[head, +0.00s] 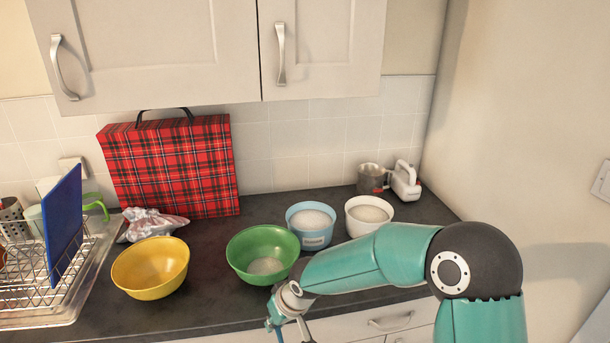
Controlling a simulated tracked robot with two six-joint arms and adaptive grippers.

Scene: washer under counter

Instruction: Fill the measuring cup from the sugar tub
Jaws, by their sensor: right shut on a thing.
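A light blue tub (311,238) with a pale label holds white grains. A white tub (357,229) beside it holds off-white grains. I cannot read which one is the sugar tub. A green bowl (247,246) left of the tubs has a little white grainy stuff at its bottom. My right gripper (289,327) is at the counter's front edge, below the green bowl, pointing down. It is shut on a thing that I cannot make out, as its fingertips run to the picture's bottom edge. No measuring cup shows clearly. My left gripper is out of view.
A yellow bowl (150,267) stands left of the green one. A dish rack (45,290) with a blue board fills the left end. A tartan bag (172,165), a metal mug (371,179) and a white handled item (405,183) stand at the back.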

